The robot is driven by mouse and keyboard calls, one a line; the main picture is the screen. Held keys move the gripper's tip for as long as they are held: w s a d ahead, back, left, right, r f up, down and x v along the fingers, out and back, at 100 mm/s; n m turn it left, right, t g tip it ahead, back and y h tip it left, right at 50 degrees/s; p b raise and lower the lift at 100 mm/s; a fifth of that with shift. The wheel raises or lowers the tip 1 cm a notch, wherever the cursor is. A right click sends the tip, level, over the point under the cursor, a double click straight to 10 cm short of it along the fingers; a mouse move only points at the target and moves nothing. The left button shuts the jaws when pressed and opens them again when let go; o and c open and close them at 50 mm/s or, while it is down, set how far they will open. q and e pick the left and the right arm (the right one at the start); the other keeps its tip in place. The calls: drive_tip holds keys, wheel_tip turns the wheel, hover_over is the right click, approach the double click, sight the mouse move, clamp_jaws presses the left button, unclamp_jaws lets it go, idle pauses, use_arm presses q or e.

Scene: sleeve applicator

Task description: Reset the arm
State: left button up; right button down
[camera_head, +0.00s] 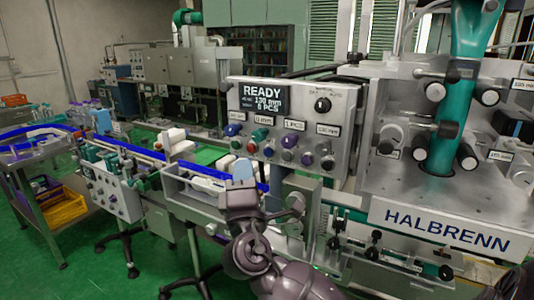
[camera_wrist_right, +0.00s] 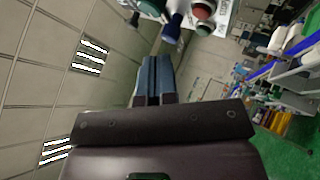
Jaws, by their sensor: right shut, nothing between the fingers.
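My right gripper (camera_head: 243,168) is raised in front of the machine, just below and left of the control panel (camera_head: 290,128). Its blue fingers are shut together with nothing between them, as the right wrist view (camera_wrist_right: 153,75) also shows. The panel has a screen (camera_head: 266,98) reading READY, 130 mm and 6 PCS, with several knobs and coloured buttons below. In the right wrist view a blue button (camera_wrist_right: 172,27) and a red button (camera_wrist_right: 203,10) appear just beyond the fingertips, apart from them as far as I can tell. My left gripper is not in view.
The HALBRENN machine (camera_head: 445,226) with a green vertical tube (camera_head: 440,140) stands at the right. A conveyor with blue rails (camera_head: 128,147) runs off to the left. A yellow crate (camera_head: 62,210) sits on a lower shelf there. Green floor (camera_head: 85,275) is open at the lower left.

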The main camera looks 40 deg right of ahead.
idle(0.8)
drive_tip(key=w+a+f+y, duration=0.3)
drive_tip(key=w+f+y, duration=0.15)
drive_tip(key=y, duration=0.35)
drive_tip(key=s+a+f+m+g+y, duration=0.1)
drive_tip(key=s+f+m+g+y, duration=0.15)
drive_tip(key=f, duration=0.55)
drive_tip(key=s+a+f+m+g+y, duration=0.1)
drive_tip(key=f+m+y, duration=0.15)
drive_tip(key=f, duration=0.65)
drive_tip(key=s+d+f+m+g, duration=0.2)
drive_tip(key=s+f+m+g, duration=0.3)
drive_tip(key=s+f, duration=1.5)
drive_tip(key=shift+s+d+f+m, duration=0.4)
drive_tip(key=shift+f+m, duration=0.35)
drive_tip(key=shift+m, duration=0.15)
drive_tip(key=shift+a+g, duration=0.1)
drive_tip(key=shift+g, duration=0.15)
